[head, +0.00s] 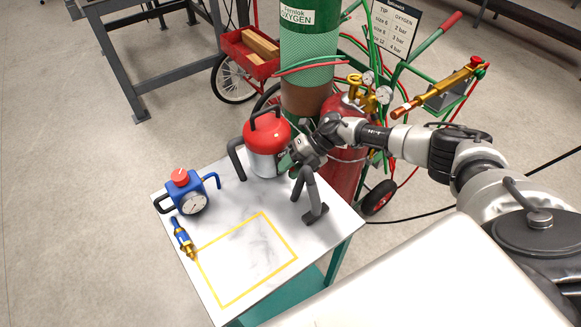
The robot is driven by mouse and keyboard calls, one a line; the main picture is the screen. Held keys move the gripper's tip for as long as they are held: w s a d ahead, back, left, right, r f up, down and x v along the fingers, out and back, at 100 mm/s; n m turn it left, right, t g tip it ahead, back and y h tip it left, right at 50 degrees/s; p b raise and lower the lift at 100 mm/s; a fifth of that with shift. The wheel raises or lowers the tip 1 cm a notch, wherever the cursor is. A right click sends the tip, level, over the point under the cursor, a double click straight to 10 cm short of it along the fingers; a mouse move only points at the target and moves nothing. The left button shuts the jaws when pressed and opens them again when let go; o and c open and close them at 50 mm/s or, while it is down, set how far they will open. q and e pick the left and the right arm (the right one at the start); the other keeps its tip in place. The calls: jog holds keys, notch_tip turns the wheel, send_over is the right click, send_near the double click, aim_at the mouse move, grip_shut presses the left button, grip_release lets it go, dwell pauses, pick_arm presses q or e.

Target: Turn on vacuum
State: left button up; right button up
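A small canister vacuum with a red top (266,132) and a silver body stands upright at the back of the white table (225,250). It has a black handle on top and a dark hose at its left side. A dark bent tube with a flat nozzle (314,212) stands to its right. My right arm comes in from the right. My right gripper (289,161) is at the vacuum's right side, close to its body. Whether it touches is unclear, and its finger gap cannot be made out. My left gripper is not in view.
A blue device with a red knob and gauge (194,204) and a blue-and-brass fitting (182,238) are at the table's left. A yellow outlined square (262,213) is empty. Behind stand a green oxygen cylinder (308,22), a red cylinder (346,178) and hoses.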

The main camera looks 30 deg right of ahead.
jog(key=shift+o, duration=0.2)
jog(key=shift+d+r, duration=0.1)
jog(key=b+v, duration=0.2)
jog(key=v, duration=0.8)
jog(key=shift+d+r, duration=0.2)
jog(key=shift+s+f, duration=0.1)
jog(key=shift+s, duration=0.05)
